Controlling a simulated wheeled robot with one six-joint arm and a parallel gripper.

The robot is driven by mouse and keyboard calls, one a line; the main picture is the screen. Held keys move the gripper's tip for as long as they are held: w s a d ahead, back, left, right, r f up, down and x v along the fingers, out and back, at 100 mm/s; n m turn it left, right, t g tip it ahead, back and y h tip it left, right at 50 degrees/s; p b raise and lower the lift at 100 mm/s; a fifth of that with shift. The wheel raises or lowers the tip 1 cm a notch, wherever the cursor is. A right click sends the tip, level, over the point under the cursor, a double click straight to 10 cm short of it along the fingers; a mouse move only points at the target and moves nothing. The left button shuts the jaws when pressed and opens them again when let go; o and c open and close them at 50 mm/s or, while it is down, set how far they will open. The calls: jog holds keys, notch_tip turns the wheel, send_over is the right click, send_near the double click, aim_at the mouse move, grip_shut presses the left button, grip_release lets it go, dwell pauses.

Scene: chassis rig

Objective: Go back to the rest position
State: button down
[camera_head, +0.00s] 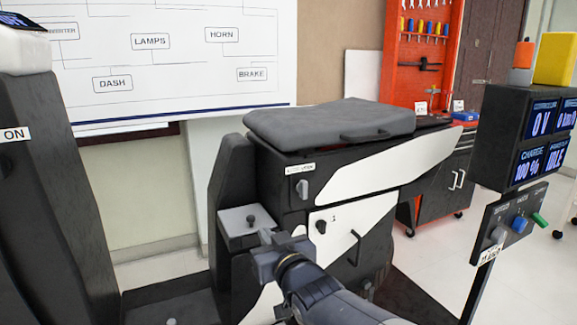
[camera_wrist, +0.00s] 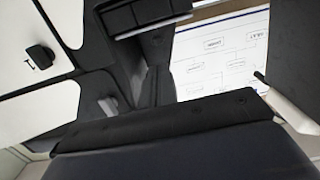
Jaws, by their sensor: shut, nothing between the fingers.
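My gripper (camera_head: 266,246) is at the end of my arm, which reaches in from the bottom of the head view. It is shut and empty. It is in front of the dark chassis rig, in the picture just below and right of a small grey-topped box with a black knob (camera_head: 250,220). I cannot tell whether it touches the rig. A lever (camera_head: 303,188) and a black knob (camera_head: 320,227) are on the rig's side, beside white panels.
A dark column (camera_head: 60,190) labelled ON stands at the left. At the right are a display unit (camera_head: 535,135) reading 0 V, 100 % and IDLE, and a switch box (camera_head: 512,222) on a post. An orange tool cabinet (camera_head: 420,50) stands behind. Light floor shows at the right.

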jog(key=b+x, duration=0.2)
jog(key=x, duration=0.6)
jog(key=shift+r, duration=0.75)
jog(key=shift+d, duration=0.15)
